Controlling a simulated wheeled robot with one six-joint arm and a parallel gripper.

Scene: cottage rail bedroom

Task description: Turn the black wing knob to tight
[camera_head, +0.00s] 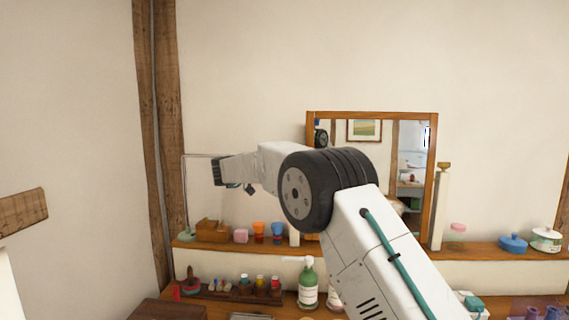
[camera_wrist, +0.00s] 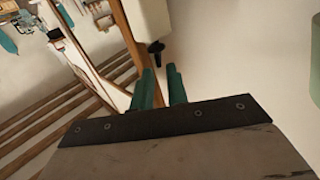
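The black wing knob (camera_wrist: 156,47) shows in the wrist view, sticking out from the lower end of a white post (camera_wrist: 147,17). It looks small and dark, and I cannot read its turn angle. My gripper (camera_wrist: 160,72) has teal fingers with a narrow gap between them. The fingers point toward the knob, the knob lies just beyond their tips, and nothing shows between them. In the head view my arm reaches left across the mirror (camera_head: 366,160). I cannot make out the knob or the fingertips there.
The mirror's wooden frame (camera_wrist: 109,76) runs left of the fingers in the wrist view. A wooden shelf (camera_head: 480,247) holds cups and jars below the mirror. A green pump bottle (camera_head: 308,286) stands in front. Wall space above is clear.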

